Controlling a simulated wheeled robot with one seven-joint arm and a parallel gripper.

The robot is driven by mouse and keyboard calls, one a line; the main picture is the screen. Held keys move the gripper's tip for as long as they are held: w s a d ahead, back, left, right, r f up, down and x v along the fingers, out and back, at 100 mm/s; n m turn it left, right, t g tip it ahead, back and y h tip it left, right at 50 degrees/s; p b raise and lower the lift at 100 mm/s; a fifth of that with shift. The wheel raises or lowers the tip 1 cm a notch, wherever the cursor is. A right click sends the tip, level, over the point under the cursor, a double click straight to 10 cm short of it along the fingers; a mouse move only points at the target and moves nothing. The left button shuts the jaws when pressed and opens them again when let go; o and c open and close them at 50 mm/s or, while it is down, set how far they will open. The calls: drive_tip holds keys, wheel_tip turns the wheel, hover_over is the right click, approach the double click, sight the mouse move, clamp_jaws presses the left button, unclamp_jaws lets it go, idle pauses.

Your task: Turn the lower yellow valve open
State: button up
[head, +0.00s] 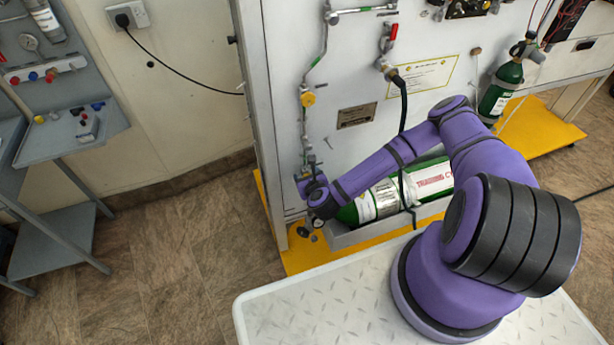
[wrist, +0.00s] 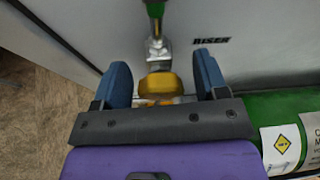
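The lower yellow valve (wrist: 160,84) sits on the pipe at the centre of the wrist view, below a silver fitting. My gripper (wrist: 163,76) is open, with one blue finger to the left of the valve and one to the right. A gap shows on each side, and neither finger appears to touch it. In the head view my gripper (head: 304,177) is at the lower end of the green pipe on the white panel, and it hides the lower valve there. Another yellow valve (head: 308,99) is higher on the same pipe.
A green cylinder (head: 358,206) lies in a tray just right of my gripper, and also shows in the wrist view (wrist: 265,106). The white panel (wrist: 255,65) is close behind the valve. A grey stand (head: 62,160) is at the left, with open floor between.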

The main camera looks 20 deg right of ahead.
drive_tip(key=v, duration=1)
drive_tip(key=shift+s, duration=0.35)
drive_tip(key=shift+r, duration=0.15)
